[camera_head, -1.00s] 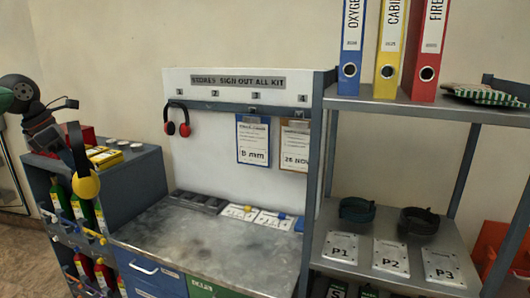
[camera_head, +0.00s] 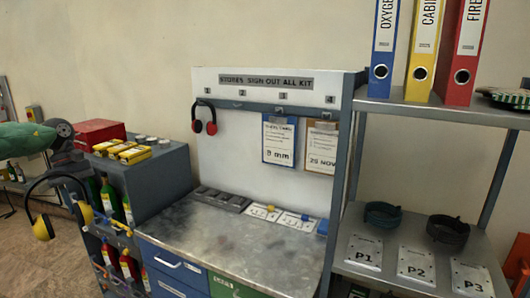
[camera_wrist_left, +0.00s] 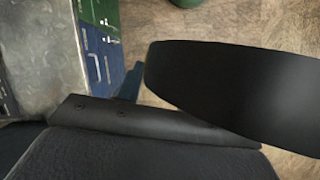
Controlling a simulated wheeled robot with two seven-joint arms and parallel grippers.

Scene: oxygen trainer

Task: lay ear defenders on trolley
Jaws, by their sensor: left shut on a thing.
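My left gripper (camera_head: 66,162) is shut on the yellow ear defenders (camera_head: 43,227) by their dark headband, at the left of the head view. In the left wrist view the black headband (camera_wrist_left: 240,92) fills the right side. No trolley is clear to me; a dark grey unit (camera_head: 165,182) with cylinders in its side stands just right of the gripper and may be it. Red ear defenders (camera_head: 211,127) hang from hook 1 on the board. My right gripper is not in view.
The unit's top carries a red box (camera_head: 97,133) and several yellow boxes (camera_head: 134,155). The metal bench (camera_head: 250,240) has clear room in front of its small trays. At the right, a shelf rack (camera_head: 375,268) holds binders, dark coils and plates marked P1 to P3.

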